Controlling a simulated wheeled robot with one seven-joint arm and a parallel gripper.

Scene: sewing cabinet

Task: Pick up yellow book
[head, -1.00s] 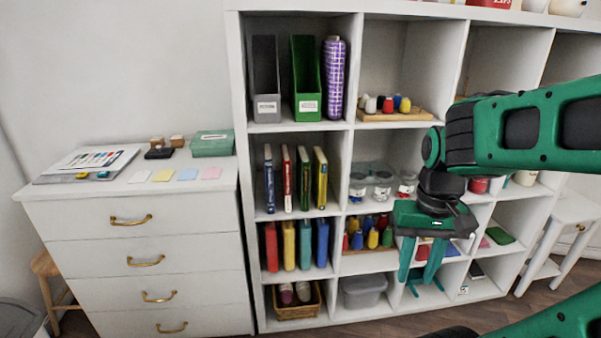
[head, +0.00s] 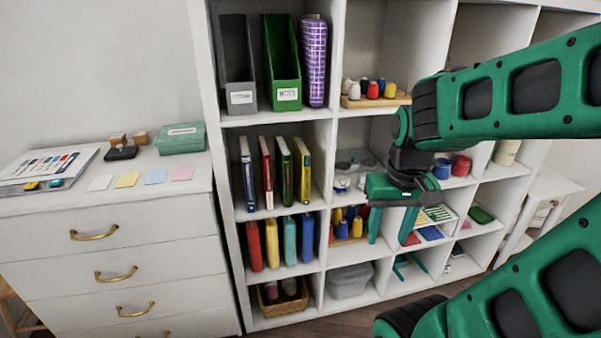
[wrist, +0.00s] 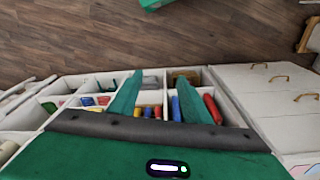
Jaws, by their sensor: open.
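Two yellow books show in the head view. One yellow book (head: 302,170) stands upright at the right end of the upper book row. The other yellow book (head: 272,243) stands in the row below, between a red book (head: 255,246) and a teal book (head: 290,240). My gripper (head: 390,241) is open and empty, fingers pointing down, in front of the shelf and to the right of both books. In the wrist view my gripper (wrist: 160,80) shows its two fingers apart. I cannot make out a yellow book there; a finger covers part of the lower row.
The white cube shelf (head: 212,170) has upright dividers between compartments. A white drawer cabinet (head: 60,210) stands to its left. Spools (head: 350,222) fill the compartment right of the lower books. A wicker basket (head: 283,303) and a grey bin (head: 349,281) sit below. The wooden floor (wrist: 100,35) ahead is clear.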

